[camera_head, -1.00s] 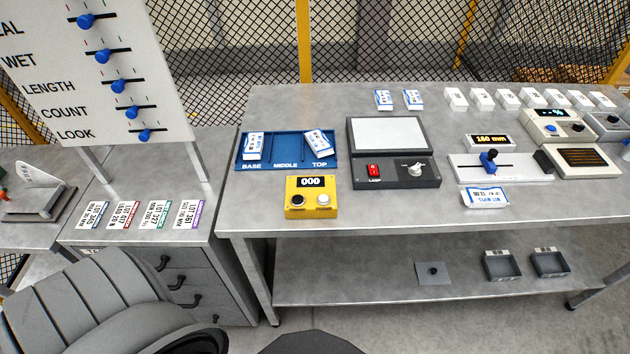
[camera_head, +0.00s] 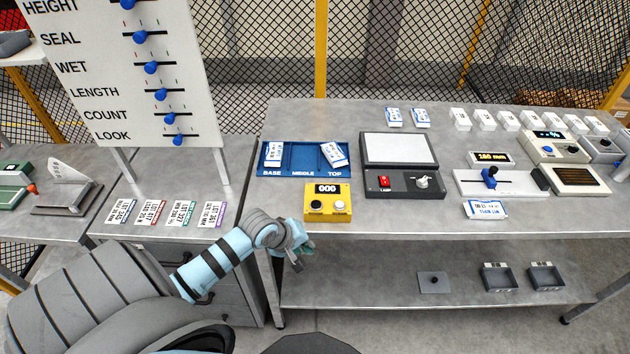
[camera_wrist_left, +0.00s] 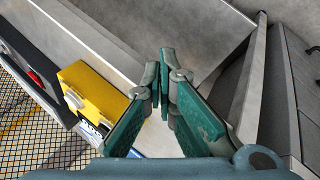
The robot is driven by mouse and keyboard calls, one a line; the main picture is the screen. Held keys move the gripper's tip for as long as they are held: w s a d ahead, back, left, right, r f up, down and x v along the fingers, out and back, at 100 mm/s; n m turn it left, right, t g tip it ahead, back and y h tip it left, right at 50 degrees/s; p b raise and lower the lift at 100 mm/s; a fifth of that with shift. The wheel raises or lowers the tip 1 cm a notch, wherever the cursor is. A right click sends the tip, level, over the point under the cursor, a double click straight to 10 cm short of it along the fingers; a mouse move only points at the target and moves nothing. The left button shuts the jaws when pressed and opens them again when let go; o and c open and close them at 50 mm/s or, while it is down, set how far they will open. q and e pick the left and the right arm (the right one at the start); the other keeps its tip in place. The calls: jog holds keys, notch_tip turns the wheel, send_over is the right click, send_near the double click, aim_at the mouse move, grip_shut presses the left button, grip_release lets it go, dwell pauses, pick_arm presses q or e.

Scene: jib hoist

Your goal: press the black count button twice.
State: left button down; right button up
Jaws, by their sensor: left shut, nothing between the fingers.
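The yellow counter box (camera_head: 329,213) stands near the front edge of the bench, its display reading 000. Its black count button (camera_head: 319,206) is on the left of its top, and a white button (camera_head: 340,205) is on the right. My left gripper (camera_head: 304,254) is shut and empty, in front of the bench edge, below and left of the box, touching nothing visible. My right gripper is not in view.
A blue tray (camera_head: 305,159) marked BASE, MIDDLE, TOP lies behind the box. A lamp panel (camera_head: 400,183) with a red switch stands to its right. A drawer cabinet with label cards (camera_head: 161,213) is at left. The lower shelf (camera_head: 380,278) lies under the bench.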

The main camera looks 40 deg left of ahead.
pick_arm(q)
jog(key=shift+w+a+r+n+t+h, duration=0.5)
jog(key=shift+w+a+r+n, duration=0.55)
jog(key=shift+w+r+n, duration=2.25)
jog(key=shift+w+a+r+n+t+h, duration=0.3)
jog(key=shift+w+a+r+n+t, duration=1.05)
jog(key=shift+r, duration=3.25)
jog(key=n+g+b, duration=0.2)
jog(key=b, duration=0.5)
send_over(317, 206)
jog(key=shift+m+t, duration=0.25)
notch_tip(317, 206, down, 6)
jog(key=shift+r, duration=0.25)
jog(key=shift+f, duration=1.1)
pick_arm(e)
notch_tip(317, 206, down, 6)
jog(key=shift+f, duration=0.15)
pick_arm(q)
jog(key=shift+f+p, duration=0.25)
jog(key=shift+p, duration=0.45)
jog(key=shift+f, duration=0.15)
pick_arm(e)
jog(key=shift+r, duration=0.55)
